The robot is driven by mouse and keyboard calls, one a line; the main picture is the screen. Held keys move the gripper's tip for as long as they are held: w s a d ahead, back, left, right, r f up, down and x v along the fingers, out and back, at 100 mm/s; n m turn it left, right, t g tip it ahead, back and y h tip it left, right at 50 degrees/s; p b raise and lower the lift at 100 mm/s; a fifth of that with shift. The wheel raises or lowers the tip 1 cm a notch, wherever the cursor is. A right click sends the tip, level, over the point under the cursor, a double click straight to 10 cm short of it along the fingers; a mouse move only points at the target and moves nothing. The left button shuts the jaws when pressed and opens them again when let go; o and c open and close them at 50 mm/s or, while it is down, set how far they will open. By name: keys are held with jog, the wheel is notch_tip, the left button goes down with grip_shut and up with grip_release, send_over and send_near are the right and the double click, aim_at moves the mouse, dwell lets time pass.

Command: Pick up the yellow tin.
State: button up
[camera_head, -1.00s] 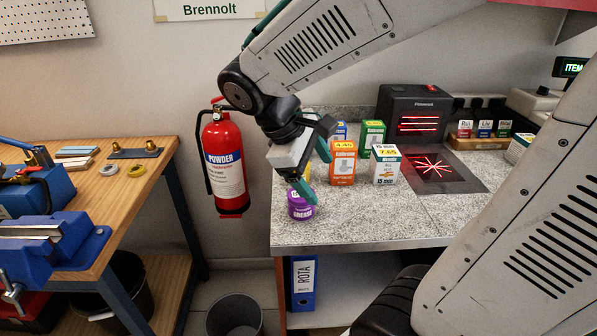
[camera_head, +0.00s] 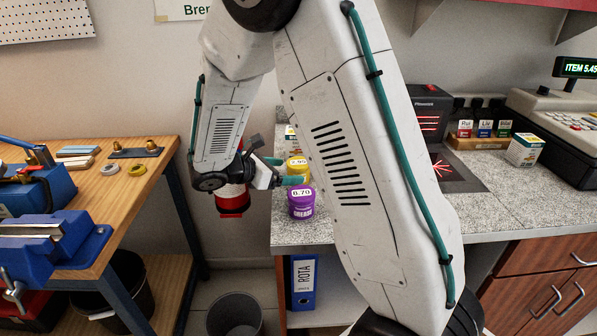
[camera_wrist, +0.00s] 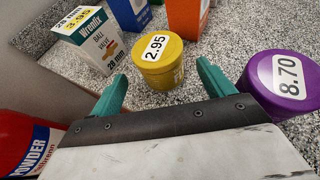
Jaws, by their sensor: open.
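The yellow tin (camera_wrist: 158,62) stands upright on the speckled counter, its label reading 2.95 in the wrist view. In the head view the yellow tin (camera_head: 297,169) shows partly behind my gripper and the purple tin. My gripper (camera_wrist: 160,88) is open and empty, with its two green fingertips just short of the yellow tin, one toward each side of it. In the head view my gripper (camera_head: 283,171) is level with the tins at the counter's left edge.
A purple tin (camera_wrist: 283,80) stands close beside the right finger. A white Wrenfix box (camera_wrist: 92,38), a blue box (camera_wrist: 130,12) and an orange box (camera_wrist: 187,15) stand behind. A red fire extinguisher (camera_wrist: 22,140) is at the left. My arm hides much of the counter (camera_head: 303,233).

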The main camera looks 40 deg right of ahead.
aim_at(298, 170)
jog(key=x, duration=0.5)
jog(key=shift+s, duration=0.1)
jog(key=c, duration=1.2)
jog(key=shift+o, duration=0.2)
jog(key=shift+r, duration=0.1)
